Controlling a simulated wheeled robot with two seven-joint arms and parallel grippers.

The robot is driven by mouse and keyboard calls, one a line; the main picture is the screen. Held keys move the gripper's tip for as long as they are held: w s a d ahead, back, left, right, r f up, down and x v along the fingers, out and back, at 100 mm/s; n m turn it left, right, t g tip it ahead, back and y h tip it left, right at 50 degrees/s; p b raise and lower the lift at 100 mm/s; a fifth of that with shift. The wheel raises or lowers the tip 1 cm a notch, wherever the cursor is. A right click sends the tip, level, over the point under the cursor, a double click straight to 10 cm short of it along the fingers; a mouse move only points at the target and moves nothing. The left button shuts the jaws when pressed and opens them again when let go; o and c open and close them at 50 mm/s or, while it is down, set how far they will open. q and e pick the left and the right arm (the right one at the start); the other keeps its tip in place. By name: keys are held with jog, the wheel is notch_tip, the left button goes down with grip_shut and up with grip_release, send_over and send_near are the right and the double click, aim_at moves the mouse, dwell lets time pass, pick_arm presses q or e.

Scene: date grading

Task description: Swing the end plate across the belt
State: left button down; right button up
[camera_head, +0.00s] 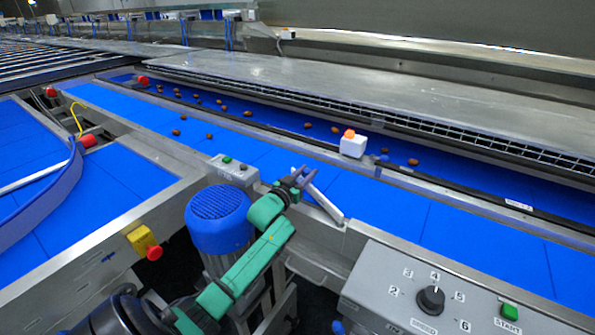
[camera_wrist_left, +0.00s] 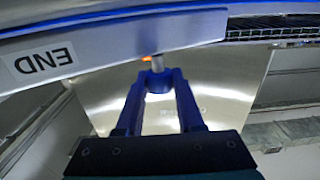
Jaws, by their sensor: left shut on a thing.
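The end plate (camera_head: 324,203) is a pale metal bar at the near edge of the blue belt (camera_head: 372,197), lying at a slant partly over it. In the left wrist view the end plate (camera_wrist_left: 125,52) carries an "END" label and crosses the top of the picture. My left gripper (camera_head: 298,179) is at the plate's far end. In the left wrist view my left gripper (camera_wrist_left: 160,84) has its blue fingers shut on a blue knob (camera_wrist_left: 158,82) with a short grey pin beside the plate. My right gripper is not in view.
Brown dates (camera_head: 308,125) lie scattered on the belts. A white block with an orange top (camera_head: 352,145) stands on the rail beyond the plate. A blue motor (camera_head: 218,220) stands beside my arm. A control panel (camera_head: 430,290) with a dial is at lower right.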

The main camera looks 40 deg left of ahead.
pick_arm(q)
jog(key=shift+w+f+h, duration=0.25)
jog(key=shift+f+h, duration=0.05)
jog(key=shift+f, duration=0.05)
jog(key=shift+w+d+m, duration=0.1)
jog(key=shift+w+m, duration=0.1)
jog(key=shift+m, duration=0.1)
jog(key=shift+w+d+h, duration=0.15)
jog(key=shift+w+h, duration=0.05)
jog(key=shift+h, duration=0.3)
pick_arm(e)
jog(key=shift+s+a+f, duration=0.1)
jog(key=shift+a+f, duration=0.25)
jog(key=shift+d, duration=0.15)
pick_arm(q)
jog(key=c, duration=0.7)
grip_release()
jog(key=shift+o, duration=0.9)
jog(key=shift+w, duration=0.25)
jog(key=shift+s+r, duration=0.1)
jog(key=shift+r, duration=0.05)
